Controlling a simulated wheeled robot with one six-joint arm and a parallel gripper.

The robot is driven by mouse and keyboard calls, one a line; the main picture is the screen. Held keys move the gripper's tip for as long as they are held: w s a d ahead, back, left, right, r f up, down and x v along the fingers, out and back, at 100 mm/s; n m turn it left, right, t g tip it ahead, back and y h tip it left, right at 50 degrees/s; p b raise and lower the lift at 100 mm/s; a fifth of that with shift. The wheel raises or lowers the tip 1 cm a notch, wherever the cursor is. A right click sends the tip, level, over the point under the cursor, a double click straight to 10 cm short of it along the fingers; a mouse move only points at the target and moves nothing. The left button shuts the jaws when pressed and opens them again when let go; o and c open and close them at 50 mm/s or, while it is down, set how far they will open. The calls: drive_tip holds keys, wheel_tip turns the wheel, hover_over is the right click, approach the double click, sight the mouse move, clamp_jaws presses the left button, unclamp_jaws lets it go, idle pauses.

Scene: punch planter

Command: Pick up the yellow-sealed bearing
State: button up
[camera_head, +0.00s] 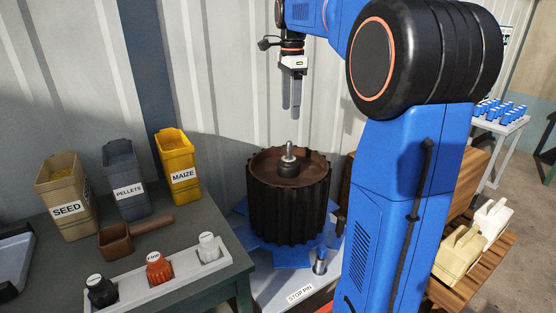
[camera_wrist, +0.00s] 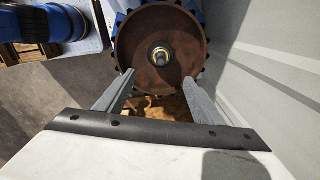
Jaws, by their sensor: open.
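My gripper (camera_head: 291,105) hangs with its fingers pointing down, above a dark ribbed drum (camera_head: 288,205). In the wrist view my gripper (camera_wrist: 158,78) is open, with nothing between its fingers. The drum's brown round top (camera_wrist: 135,38) lies beyond the fingertips, and an upright metal pin (camera_head: 289,150) stands at its centre. In the wrist view a small yellowish ring (camera_wrist: 159,54) shows around the pin. I cannot tell whether this ring is the yellow-sealed bearing. No other yellow-sealed bearing is clearly seen.
A green table (camera_head: 185,240) at left holds seed (camera_head: 62,195), pellets (camera_head: 125,175) and maize (camera_head: 177,165) bins, a brown scoop (camera_head: 116,243) and a white rack (camera_head: 187,272) with three bottles. Jugs (camera_head: 460,250) stand at right. A corrugated wall rises close behind the drum.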

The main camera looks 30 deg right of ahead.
approach(289, 152)
drive_tip(key=f, duration=0.2)
drive_tip(key=w+f, duration=0.1)
drive_tip(key=f, duration=0.2)
drive_tip(key=shift+w+d+f, duration=0.2)
drive_tip(key=shift+d+f, duration=0.15)
drive_tip(key=shift+f, duration=0.05)
drive_tip(key=shift+s+f, duration=0.15)
drive_tip(key=shift+f, duration=1.15)
drive_tip(key=shift+s+f, duration=0.1)
drive_tip(key=shift+f, duration=1.2)
drive_tip(key=c, duration=1.2)
drive_tip(key=shift+r, duration=0.1)
